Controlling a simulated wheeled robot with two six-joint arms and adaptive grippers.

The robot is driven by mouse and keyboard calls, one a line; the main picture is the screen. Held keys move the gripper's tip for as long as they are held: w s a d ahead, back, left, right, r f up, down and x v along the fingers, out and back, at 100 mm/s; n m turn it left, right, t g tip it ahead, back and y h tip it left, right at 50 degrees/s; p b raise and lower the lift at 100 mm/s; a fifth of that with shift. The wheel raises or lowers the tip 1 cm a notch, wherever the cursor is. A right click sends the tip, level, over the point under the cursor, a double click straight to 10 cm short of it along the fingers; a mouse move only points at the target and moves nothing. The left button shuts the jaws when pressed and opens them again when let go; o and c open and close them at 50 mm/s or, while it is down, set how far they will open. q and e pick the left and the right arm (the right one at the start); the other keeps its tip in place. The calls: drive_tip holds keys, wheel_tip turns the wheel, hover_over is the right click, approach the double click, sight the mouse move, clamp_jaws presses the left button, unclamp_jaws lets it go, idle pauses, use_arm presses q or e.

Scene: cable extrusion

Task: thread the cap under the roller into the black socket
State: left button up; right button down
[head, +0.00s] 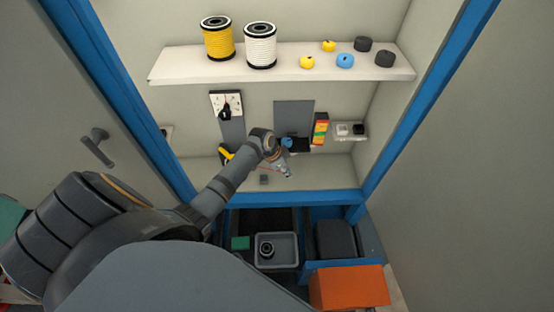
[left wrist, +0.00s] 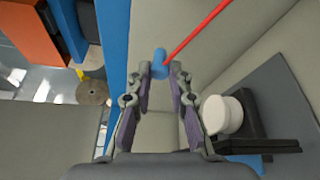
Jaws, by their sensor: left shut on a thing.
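My left gripper (head: 284,170) is over the lower shelf in the head view. In the left wrist view its fingers (left wrist: 162,76) are shut on a blue cap (left wrist: 159,61) at their tips. A thin red cable (left wrist: 196,33) runs from the cap to the upper right. The white roller (left wrist: 222,115) sits on a black base (left wrist: 262,143), right of and apart from the fingers. The base also shows in the head view (head: 299,148), just beyond the gripper. I cannot make out the black socket's opening. My right gripper is not in view.
A grey panel (head: 293,115) stands behind the base. A stack of coloured blocks (head: 320,128) is to its right. An upper shelf (head: 285,68) holds spools and small rollers.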

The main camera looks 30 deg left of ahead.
use_arm(q)
drive_tip(key=w+d+b, duration=0.1)
drive_tip(key=d, duration=0.1)
drive_tip(key=w+d+b, duration=0.3)
drive_tip(key=d, duration=0.2)
drive_tip(key=shift+w+f, duration=0.2)
drive_tip(key=shift+w, duration=0.1)
drive_tip(key=shift+w+d+r+b, duration=0.15)
drive_tip(key=shift+w+d+b, duration=0.35)
drive_tip(key=shift+d+b, duration=0.15)
drive_tip(key=shift+s+d+r, duration=0.1)
drive_tip(key=shift+r, duration=0.1)
drive_tip(key=s+r+n+y, duration=0.1)
drive_tip(key=s+r+n, duration=0.1)
drive_tip(key=s+r, duration=0.1)
drive_tip(key=s+a+r+n, duration=0.1)
drive_tip(key=s+r+n, duration=0.2)
drive_tip(key=r, duration=0.1)
drive_tip(key=s+r+n+t+y, duration=0.1)
drive_tip(key=s+r+n, duration=0.2)
drive_tip(key=r, duration=0.1)
drive_tip(key=shift+a+y, duration=0.15)
drive_tip(key=shift+y, duration=0.15)
